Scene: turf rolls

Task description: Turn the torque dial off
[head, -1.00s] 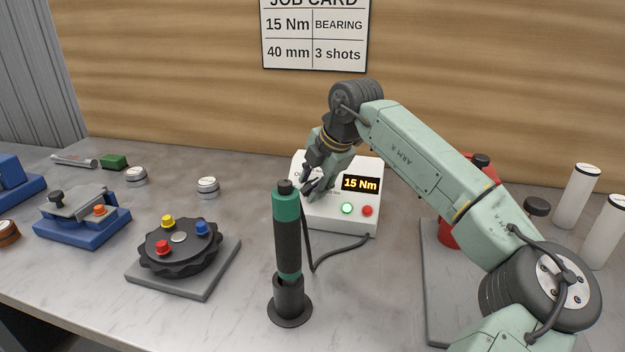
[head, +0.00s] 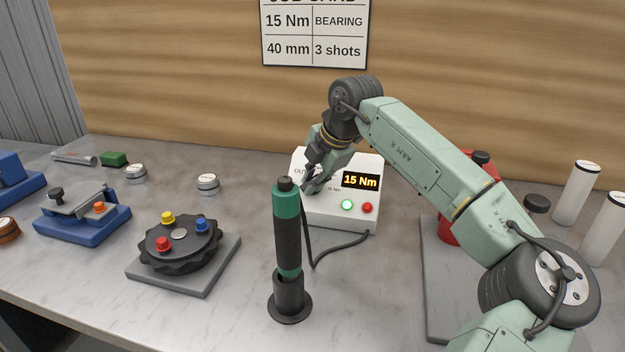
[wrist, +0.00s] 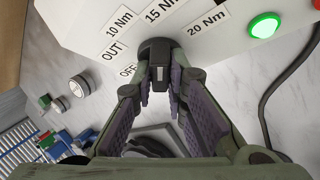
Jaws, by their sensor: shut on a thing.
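The torque dial (wrist: 157,52) is a dark knob on the front of the white controller box (head: 340,212). In the wrist view, labels OUT, OFF, 10 Nm, 15 Nm and 20 Nm stand around it. My gripper (wrist: 160,88) is shut on the dial, a finger on each side of its grip. A pale mark on the grip is visible, but which label it points to is unclear. In the head view my gripper (head: 312,184) hides the dial. The display (head: 360,181) reads 15 Nm, and the green light (head: 347,205) is lit.
A green and black screwdriver (head: 287,235) stands upright in a holder in front of the box. A black cable runs from the box. A dark round fixture (head: 181,243) with coloured knobs is at left.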

